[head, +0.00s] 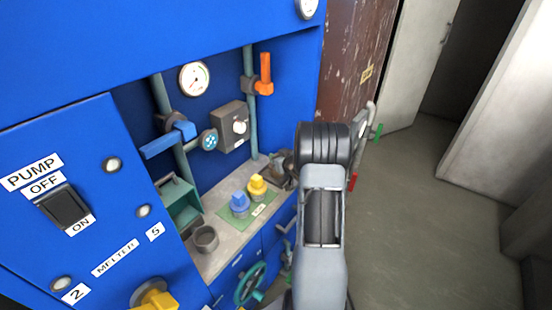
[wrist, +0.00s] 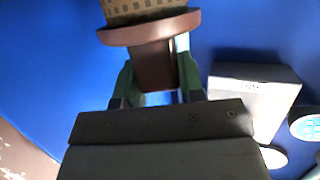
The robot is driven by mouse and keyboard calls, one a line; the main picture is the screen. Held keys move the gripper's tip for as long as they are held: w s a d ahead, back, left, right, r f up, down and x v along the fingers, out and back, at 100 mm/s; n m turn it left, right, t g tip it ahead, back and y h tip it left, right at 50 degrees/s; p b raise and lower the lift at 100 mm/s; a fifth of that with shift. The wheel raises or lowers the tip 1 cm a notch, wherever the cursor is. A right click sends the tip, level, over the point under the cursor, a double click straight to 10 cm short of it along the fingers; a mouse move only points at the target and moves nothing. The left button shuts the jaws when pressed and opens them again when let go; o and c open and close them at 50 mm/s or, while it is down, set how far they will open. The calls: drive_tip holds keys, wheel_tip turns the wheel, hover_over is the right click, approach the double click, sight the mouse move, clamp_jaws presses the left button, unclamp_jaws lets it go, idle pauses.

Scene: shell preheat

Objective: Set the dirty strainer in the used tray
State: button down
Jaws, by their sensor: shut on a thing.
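In the wrist view my gripper (wrist: 156,68) is shut on the strainer's brown grip. The strainer (wrist: 150,28) has a brown round flange and a tan perforated body, cut off by the top edge. In the head view my arm hides most of the gripper; a dark brownish shape shows just left of the arm, too small to tell.
A green mat (head: 228,214) holds a blue (head: 239,203) and a yellow (head: 257,186) knobbed piece. A grey cup (head: 205,239) stands at the shelf's front. Pipes, a blue valve handle (head: 163,143), an orange handle (head: 265,73) and a grey control box (head: 231,126) crowd the recess.

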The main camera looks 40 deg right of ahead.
drive_tip(key=shift+f, duration=0.2)
drive_tip(key=c, duration=0.7)
unclamp_jaws()
drive_tip(key=shift+c, duration=0.2)
drive_tip(key=shift+s+r, duration=0.15)
drive_tip(key=shift+r, duration=0.15)
drive_tip(key=d+v, duration=0.1)
drive_tip(key=v, duration=1)
drive_tip(key=s+a+r+g+h, duration=0.25)
drive_tip(key=a+r+g, duration=0.3)
drive_tip(key=a, duration=0.55)
drive_tip(key=s+a+r+g+y, duration=0.2)
drive_tip(key=s+a+g, duration=0.4)
drive_tip(key=s+a, duration=0.7)
drive_tip(key=a+y, duration=0.1)
drive_tip(key=a, duration=0.3)
drive_tip(key=shift+s+a+r+n, duration=0.15)
drive_tip(key=shift+s+a+n, duration=0.1)
drive_tip(key=shift+a+n, duration=0.05)
